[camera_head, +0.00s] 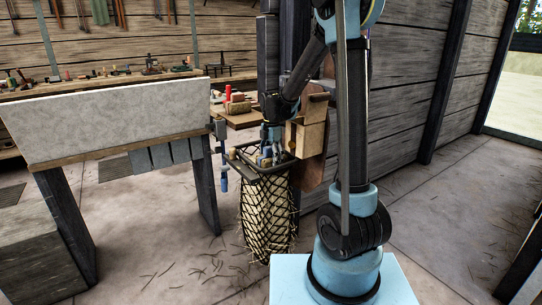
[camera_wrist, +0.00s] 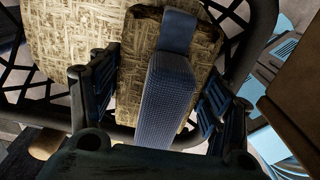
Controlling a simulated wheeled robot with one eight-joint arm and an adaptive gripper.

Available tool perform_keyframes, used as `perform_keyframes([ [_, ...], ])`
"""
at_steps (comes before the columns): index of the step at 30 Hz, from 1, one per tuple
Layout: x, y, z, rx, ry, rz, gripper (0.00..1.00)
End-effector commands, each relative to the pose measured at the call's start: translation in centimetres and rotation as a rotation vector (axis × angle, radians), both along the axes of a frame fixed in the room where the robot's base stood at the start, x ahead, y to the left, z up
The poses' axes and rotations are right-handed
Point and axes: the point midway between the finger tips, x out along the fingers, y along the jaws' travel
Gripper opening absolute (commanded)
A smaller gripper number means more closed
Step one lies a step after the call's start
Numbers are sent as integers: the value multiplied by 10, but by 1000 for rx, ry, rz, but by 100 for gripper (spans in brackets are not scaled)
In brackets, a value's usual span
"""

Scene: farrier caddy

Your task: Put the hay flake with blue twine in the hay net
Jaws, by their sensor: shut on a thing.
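The hay net (camera_head: 266,222) hangs below a dark rim in the middle of the head view, with pale hay showing through its black mesh. My gripper (camera_head: 271,149) points down at the net's mouth. In the wrist view my gripper (camera_wrist: 155,100) is shut on the hay flake with blue twine (camera_wrist: 135,75), one finger on each side. A thick blue woven band (camera_wrist: 168,95) runs along the flake between the fingers. The flake is at the net's mouth, within the dark rim (camera_wrist: 55,118); its lower part is hidden.
Another piece of hay (camera_wrist: 72,40) is beside the held flake in the net. A wooden box (camera_head: 306,136) is mounted just right of the net. A table with an upright pale board (camera_head: 110,115) stands left. The floor in front is clear except for straw.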

Motion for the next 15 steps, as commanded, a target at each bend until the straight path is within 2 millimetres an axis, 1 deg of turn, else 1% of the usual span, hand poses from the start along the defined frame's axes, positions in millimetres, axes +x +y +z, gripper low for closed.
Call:
perform_keyframes([
  [6,0,0,-7,0,0,0,18],
  [15,0,0,-7,0,0,0,18],
])
